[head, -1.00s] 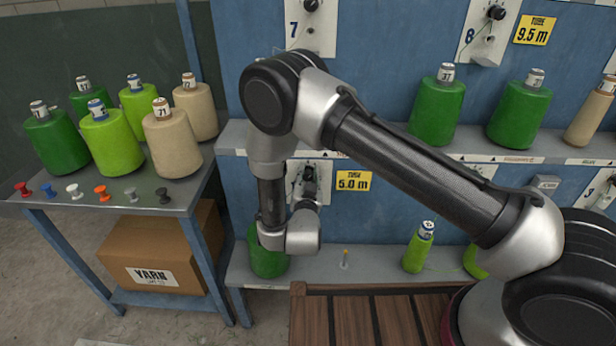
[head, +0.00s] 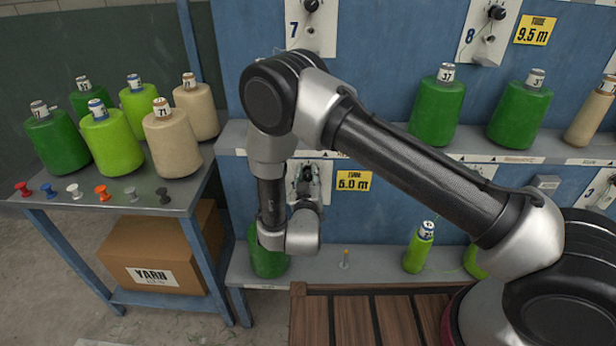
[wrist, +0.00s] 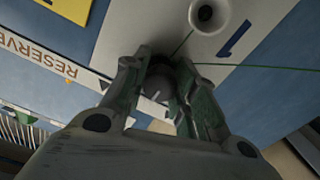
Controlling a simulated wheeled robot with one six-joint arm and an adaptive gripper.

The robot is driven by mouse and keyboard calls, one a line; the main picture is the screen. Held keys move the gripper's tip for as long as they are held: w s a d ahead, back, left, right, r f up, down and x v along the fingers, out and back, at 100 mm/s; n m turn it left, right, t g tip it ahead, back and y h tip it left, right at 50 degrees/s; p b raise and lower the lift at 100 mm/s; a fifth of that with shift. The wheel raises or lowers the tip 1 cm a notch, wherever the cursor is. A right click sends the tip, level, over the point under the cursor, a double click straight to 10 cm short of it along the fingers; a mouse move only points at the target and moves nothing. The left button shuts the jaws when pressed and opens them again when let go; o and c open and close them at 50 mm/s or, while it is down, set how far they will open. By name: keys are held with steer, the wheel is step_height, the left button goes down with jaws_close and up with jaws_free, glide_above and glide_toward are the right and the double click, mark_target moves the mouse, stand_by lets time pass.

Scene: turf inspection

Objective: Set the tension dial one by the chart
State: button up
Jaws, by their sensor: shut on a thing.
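The white panel (wrist: 215,45) marked 1 fills the upper middle of the wrist view, tilted. Its dark dial knob (wrist: 158,84), with a pale pointer mark, sits between my gripper's two fingers (wrist: 158,72), which are shut on it. The scale around the knob is largely hidden by the fingers, so I cannot read the setting. In the head view my gripper (head: 306,186) reaches the lower panel left of the yellow 5.0 m tag (head: 353,181). My wrist hides part of that panel. I cannot make out a chart in either view.
A dark green cone (head: 268,262) stands behind my wrist on the lower shelf. The side table (head: 190,204) holds several cones and coloured pins. A round eyelet (wrist: 206,14) is close by on the panel.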

stand_by(0.3)
steer(key=o, duration=1)
steer(key=shift+o, duration=0.2)
steer(key=shift+s, duration=0.15)
steer(key=s, duration=0.7)
steer(key=shift+s, duration=0.15)
steer(key=shift+a, duration=0.1)
